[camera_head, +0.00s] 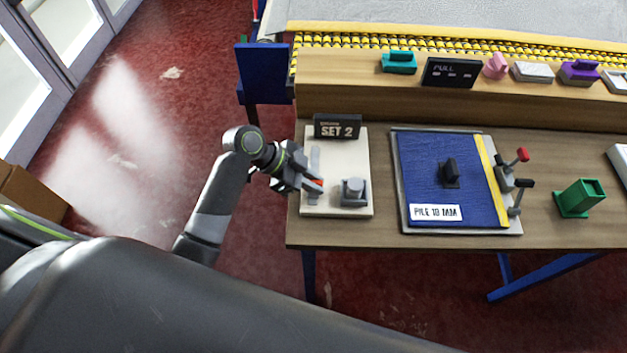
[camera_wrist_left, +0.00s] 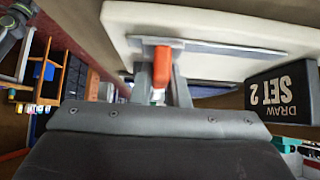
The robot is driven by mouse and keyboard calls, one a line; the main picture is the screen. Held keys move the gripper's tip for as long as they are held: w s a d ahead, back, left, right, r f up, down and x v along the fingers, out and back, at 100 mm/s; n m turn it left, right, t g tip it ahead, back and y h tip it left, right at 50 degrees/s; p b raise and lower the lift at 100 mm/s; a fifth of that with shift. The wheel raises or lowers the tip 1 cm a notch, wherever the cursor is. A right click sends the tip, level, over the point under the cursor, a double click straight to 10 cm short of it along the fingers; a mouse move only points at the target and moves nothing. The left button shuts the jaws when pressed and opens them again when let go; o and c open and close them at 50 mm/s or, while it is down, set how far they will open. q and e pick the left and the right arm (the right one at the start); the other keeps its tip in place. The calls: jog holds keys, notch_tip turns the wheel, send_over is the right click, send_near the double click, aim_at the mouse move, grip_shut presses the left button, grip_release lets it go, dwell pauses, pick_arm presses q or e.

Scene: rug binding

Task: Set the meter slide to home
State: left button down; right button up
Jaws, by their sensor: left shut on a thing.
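The meter is a cream plate (camera_head: 345,150) at the left end of the wooden bench, with a grey slide track (camera_head: 315,158) along its left side. The orange slide knob (camera_head: 319,182) is toward the near half of the track, partly hidden by my left gripper (camera_head: 310,184). In the left wrist view the knob (camera_wrist_left: 162,66) sits between the two fingers of the gripper (camera_wrist_left: 160,88), which is shut on it. A black "SET 2" sign (camera_head: 338,127) stands at the plate's far edge; it reads "DRAW SET 2" in the wrist view (camera_wrist_left: 284,94). My right gripper is out of view.
A grey knob block (camera_head: 354,190) is on the plate, right of the gripper. A blue pile board (camera_head: 430,165) with red and black levers (camera_head: 517,156) lies further right, then a green block (camera_head: 580,198). A raised wooden ledge (camera_head: 450,102) runs behind. Open floor is to the left.

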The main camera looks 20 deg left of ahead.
aim_at(315, 155)
pick_arm(q)
jog(key=w+a+b, duration=0.1)
jog(key=w, duration=0.2)
jog(key=w+a+b, duration=0.1)
jog(key=w+b, duration=0.1)
jog(key=w, duration=0.1)
jog(key=w+a+b, duration=0.1)
jog(key=w, duration=0.3)
jog(key=shift+f, duration=0.1)
jog(key=shift+w, duration=0.15)
jog(key=shift+r, duration=0.3)
jog(key=c, duration=1.6)
grip_release()
jog(key=shift+w, duration=0.1)
jog(key=shift+c, duration=0.2)
jog(key=shift+o, duration=1.2)
jog(key=shift+w+f, duration=0.1)
jog(key=shift+f, duration=0.05)
